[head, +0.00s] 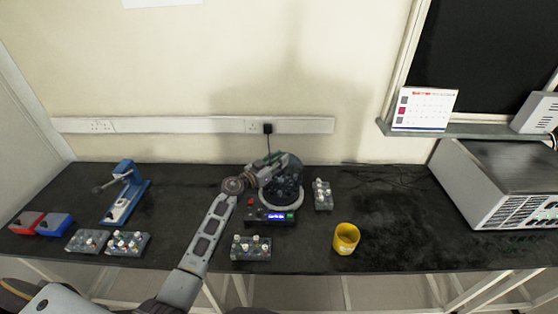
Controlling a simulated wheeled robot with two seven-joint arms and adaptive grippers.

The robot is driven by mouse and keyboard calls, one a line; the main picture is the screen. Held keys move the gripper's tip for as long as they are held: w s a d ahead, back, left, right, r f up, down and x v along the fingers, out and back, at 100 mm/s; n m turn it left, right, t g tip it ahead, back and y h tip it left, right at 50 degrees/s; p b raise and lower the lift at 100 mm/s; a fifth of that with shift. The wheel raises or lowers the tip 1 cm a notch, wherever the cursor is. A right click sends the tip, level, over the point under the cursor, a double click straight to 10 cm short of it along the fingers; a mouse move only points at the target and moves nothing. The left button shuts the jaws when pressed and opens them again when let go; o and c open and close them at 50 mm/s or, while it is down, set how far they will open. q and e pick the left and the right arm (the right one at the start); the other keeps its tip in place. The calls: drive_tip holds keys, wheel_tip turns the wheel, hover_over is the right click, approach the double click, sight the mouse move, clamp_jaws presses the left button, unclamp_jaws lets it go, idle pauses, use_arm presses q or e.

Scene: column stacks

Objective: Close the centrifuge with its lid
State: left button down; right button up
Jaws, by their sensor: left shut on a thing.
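The centrifuge (266,203) stands at the middle of the black table, with a pale round rim, a dark interior and a front panel with a lit blue display (276,216). Its dark lid (292,161) stands raised at the back of the centrifuge. My left gripper (280,172) reaches over the left side of the centrifuge and is shut on the lid, near its upper edge. The gripper and wrist hide part of the lid and the rim, so the exact grip is hard to see. My right gripper is not in view.
A yellow cup (345,240) stands to the right front. Small racks with white-capped tubes stand right of the centrifuge (322,195), in front of it (251,248) and at left (127,243). A blue device (124,194) is at left, a grey machine (492,192) at right.

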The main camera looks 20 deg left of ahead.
use_arm(q)
drive_tip(key=shift+p, duration=0.45)
idle(0.3)
drive_tip(key=shift+f, duration=0.4)
idle(0.9)
drive_tip(key=shift+f+b, duration=1.6)
drive_tip(key=shift+f, duration=1.8)
idle(1.0)
drive_tip(key=c, duration=1.1)
unclamp_jaws()
drive_tip(key=shift+o, duration=0.3)
drive_tip(key=o, duration=0.4)
drive_tip(key=shift+r, duration=0.1)
